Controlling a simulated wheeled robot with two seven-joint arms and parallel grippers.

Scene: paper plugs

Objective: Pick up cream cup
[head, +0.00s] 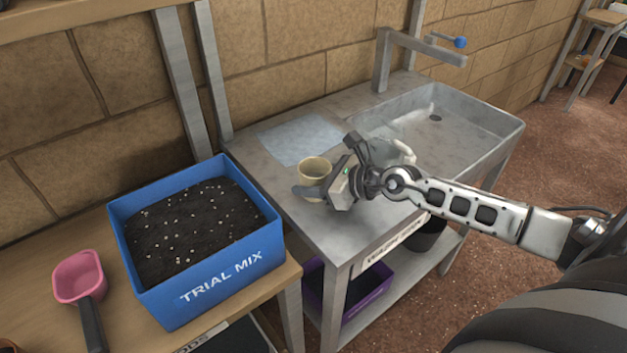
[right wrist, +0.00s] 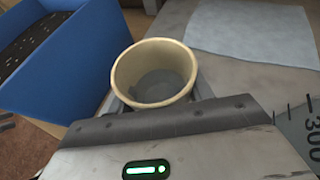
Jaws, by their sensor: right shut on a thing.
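The cream cup (head: 315,169) is upright at the front left of the grey sink table, close to the blue box. My right gripper (head: 316,186) reaches in from the right and is shut on the cup. In the right wrist view the cup (right wrist: 154,72) shows its open rim and grey inside, right in front of the gripper body, which hides its lower near side. I cannot tell whether the cup's base touches the table. My left gripper is not in view.
A blue box of soil (head: 209,275) marked TRIAL MIX stands left of the cup. A pink scoop (head: 78,277) lies at far left. A pale blue cloth (head: 300,138) lies behind the cup. A metal sink (head: 455,115) is at the right; a white object (head: 404,152) is partly hidden behind my arm.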

